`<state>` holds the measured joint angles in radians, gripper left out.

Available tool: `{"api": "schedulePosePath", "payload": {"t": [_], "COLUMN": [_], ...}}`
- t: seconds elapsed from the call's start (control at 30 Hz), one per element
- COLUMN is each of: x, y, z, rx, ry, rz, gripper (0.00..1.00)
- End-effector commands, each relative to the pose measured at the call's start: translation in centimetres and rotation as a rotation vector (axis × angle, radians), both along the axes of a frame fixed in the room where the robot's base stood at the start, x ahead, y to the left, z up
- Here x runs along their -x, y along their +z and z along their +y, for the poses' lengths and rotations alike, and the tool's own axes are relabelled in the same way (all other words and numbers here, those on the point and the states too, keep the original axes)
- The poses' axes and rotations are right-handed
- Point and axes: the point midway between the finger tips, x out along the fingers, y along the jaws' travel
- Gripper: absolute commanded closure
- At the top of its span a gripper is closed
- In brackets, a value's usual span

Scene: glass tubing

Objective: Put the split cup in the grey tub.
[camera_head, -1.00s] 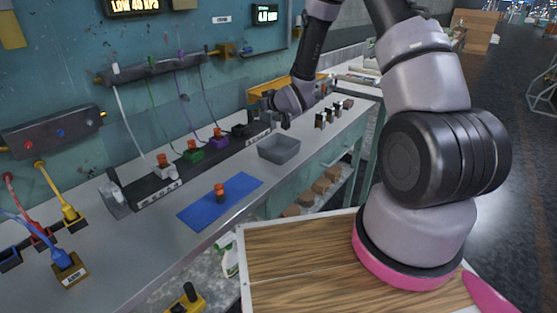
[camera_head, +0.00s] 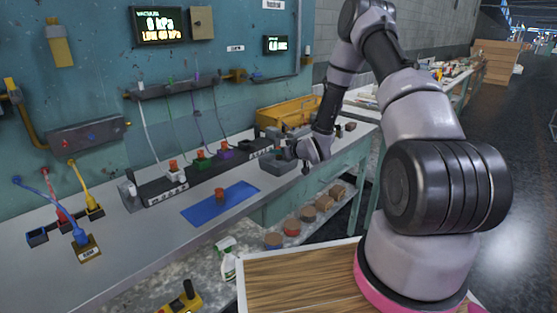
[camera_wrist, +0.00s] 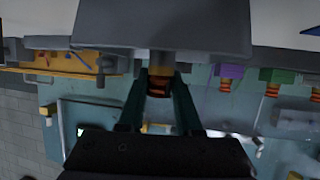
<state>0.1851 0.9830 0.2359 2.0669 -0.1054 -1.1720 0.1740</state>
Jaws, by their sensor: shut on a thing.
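My gripper (camera_head: 288,151) is at the grey tub (camera_head: 279,166) on the bench, by its top in the head view. In the wrist view its fingers (camera_wrist: 161,85) are shut on a dark orange, ribbed cup (camera_wrist: 159,84). A split in this cup is too small to make out. The grey tub also fills the top of the wrist view (camera_wrist: 160,28), just beyond the cup. I cannot tell whether the cup is over the tub's opening. Another orange-red cup (camera_head: 220,194) stands on the blue mat (camera_head: 200,208).
A row of coloured blocks with orange cups, including a green block (camera_head: 203,163) and a purple block (camera_head: 226,154), stands behind the mat. A yellow bin (camera_head: 285,116) is behind the tub. Plugs with coloured cables (camera_head: 80,240) stand at left. The bench front is clear.

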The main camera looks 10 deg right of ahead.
Motion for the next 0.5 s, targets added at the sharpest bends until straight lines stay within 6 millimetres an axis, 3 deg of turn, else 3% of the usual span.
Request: {"api": "schedulePosePath", "payload": {"t": [0.2,0.5], "x": [0.1,0.0], "y": [-3.2,-3.4], "z": [0.1,0.0], "rx": [0.000,0.000], "ry": [0.001,0.000], "rz": [0.002,0.001], "gripper": [1.00,1.00]}}
